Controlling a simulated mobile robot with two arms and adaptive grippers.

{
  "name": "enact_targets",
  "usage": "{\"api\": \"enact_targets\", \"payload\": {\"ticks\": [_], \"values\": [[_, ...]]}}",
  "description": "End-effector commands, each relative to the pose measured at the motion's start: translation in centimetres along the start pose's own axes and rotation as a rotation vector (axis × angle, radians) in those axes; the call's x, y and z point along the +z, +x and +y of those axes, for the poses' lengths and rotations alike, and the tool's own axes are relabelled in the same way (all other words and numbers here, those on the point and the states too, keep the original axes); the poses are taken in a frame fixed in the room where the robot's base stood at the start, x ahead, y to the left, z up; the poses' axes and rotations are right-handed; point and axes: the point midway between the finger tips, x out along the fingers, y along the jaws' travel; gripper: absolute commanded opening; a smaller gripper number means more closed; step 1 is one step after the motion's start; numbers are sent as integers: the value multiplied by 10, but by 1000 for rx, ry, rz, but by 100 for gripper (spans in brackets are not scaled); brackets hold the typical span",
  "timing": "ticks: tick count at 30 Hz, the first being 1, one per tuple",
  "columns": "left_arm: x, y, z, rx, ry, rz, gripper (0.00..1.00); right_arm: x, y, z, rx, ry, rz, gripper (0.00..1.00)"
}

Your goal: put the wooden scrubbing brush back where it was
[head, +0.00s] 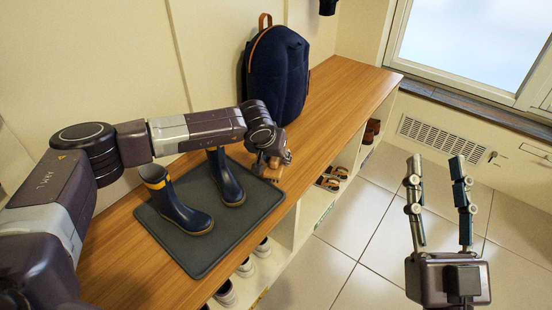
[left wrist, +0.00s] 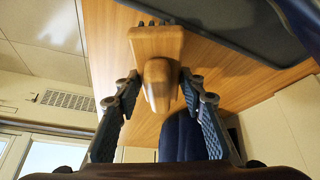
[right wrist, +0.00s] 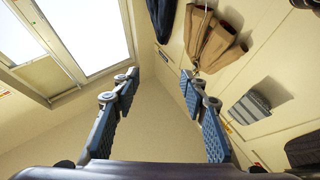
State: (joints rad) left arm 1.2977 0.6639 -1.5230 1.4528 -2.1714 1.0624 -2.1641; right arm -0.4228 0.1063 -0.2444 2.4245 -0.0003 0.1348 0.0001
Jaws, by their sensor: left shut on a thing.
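The wooden scrubbing brush (left wrist: 158,43) has a light wood block, a rounded handle and dark bristles. My left gripper (head: 273,166) is shut on it, with a finger on either side in the left wrist view. In the head view the gripper mostly hides the brush, which is over the bench's front edge by the right corner of the dark mat (head: 205,262). I cannot tell whether it touches the bench. My right gripper (head: 436,163) is open and empty, out over the floor to the right.
Navy boots with yellow trim (head: 181,212) stand on the mat, just left of my left gripper. A dark blue backpack (head: 278,75) stands farther back on the wooden bench (head: 345,82). Shoes (head: 331,178) sit in the cubbies below. Bare bench top lies between backpack and far end.

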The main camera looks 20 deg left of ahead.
Motion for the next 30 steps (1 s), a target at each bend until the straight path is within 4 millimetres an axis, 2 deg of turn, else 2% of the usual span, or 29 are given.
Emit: {"api": "enact_targets", "payload": {"ticks": [30], "values": [[4, 7, 0, 0, 0, 1, 7, -33, -2, -3, -6, 4, 152, 40]]}}
